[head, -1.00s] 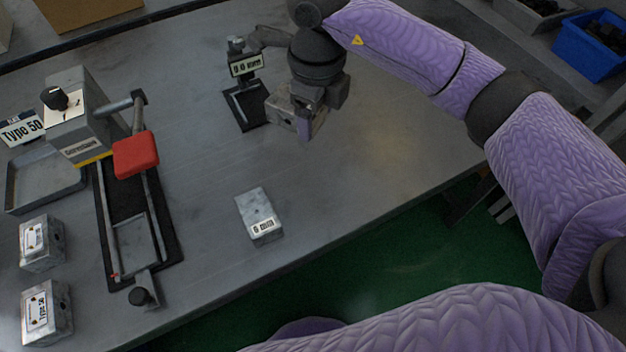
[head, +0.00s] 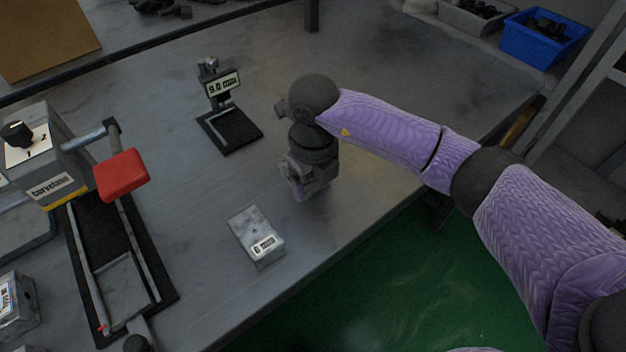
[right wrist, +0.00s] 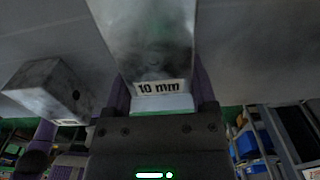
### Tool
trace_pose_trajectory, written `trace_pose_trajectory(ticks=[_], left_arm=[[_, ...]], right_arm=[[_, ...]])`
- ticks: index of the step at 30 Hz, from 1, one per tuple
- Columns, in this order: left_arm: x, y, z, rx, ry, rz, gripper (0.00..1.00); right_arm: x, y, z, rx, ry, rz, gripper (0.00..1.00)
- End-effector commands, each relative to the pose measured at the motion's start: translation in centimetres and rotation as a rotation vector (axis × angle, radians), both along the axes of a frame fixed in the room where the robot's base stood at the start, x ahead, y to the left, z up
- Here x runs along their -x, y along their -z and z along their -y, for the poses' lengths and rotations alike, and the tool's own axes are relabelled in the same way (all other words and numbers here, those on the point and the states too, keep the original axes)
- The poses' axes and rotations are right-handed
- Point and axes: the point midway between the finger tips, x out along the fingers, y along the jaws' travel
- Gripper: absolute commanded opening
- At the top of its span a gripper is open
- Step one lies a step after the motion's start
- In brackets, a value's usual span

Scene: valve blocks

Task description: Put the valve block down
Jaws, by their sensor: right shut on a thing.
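My right gripper (head: 300,192) is over the table near its front edge, pointing down. It is shut on a metal valve block, which the gripper mostly hides in the head view. In the right wrist view the held valve block (right wrist: 155,40) sits between the purple fingers, with a "10 mm" label facing the camera. I cannot tell whether it touches the table (head: 370,75). A second grey block (head: 252,228) with a label that seems to read 6 mm lies to the left of the gripper, apart from it. My left gripper is out of view.
A gauge stand (head: 228,128) with a small display stands behind the gripper. At left are a machine with a red handle (head: 122,175) and a black-based rail frame. Another block (head: 14,305) is at the lower left. A blue bin (head: 540,40) stands beyond the table.

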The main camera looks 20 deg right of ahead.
Motion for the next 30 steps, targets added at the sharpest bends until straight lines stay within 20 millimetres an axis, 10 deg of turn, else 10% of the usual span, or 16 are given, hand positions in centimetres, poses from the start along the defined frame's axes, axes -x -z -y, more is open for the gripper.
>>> trace_pose_trajectory(ticks=[4, 5, 9, 17, 30], left_arm=[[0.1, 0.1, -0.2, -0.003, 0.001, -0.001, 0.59], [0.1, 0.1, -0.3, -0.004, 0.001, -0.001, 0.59], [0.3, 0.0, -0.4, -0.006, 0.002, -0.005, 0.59], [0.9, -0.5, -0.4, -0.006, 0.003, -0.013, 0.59], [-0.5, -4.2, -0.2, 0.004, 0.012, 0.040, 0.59]], right_arm=[[0.0, 0.2, 0.0, 0.000, 0.000, 0.001, 0.00], [0.0, 0.3, 0.0, 0.001, 0.000, -0.001, 0.75], [0.0, 0.2, 0.0, 0.001, 0.000, 0.000, 1.00], [0.0, -0.6, 0.0, 0.000, 0.000, 0.002, 1.00], [0.0, -11.4, 0.0, 0.001, 0.000, 0.004, 1.00]])
